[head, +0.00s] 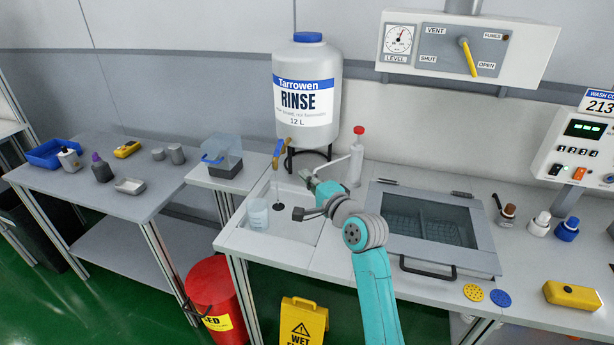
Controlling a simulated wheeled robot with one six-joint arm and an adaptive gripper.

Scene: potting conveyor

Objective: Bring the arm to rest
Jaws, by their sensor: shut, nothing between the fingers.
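My teal arm rises from the bottom of the head view, and its grey wrist bends to the left over the sink area. My gripper (300,214) is at the left end of the wrist, dark and small in the picture. It is shut and holds nothing. It hangs just right of a clear beaker (257,214) that stands in the white sink (283,237). The gripper looks apart from the beaker, but the depth between them is hard to tell.
A rinse tank (307,90) with a brass tap (279,152) stands behind the sink. A red-topped bottle (356,155) is behind my wrist. A glass-lidded basin (432,230) lies right of my arm.

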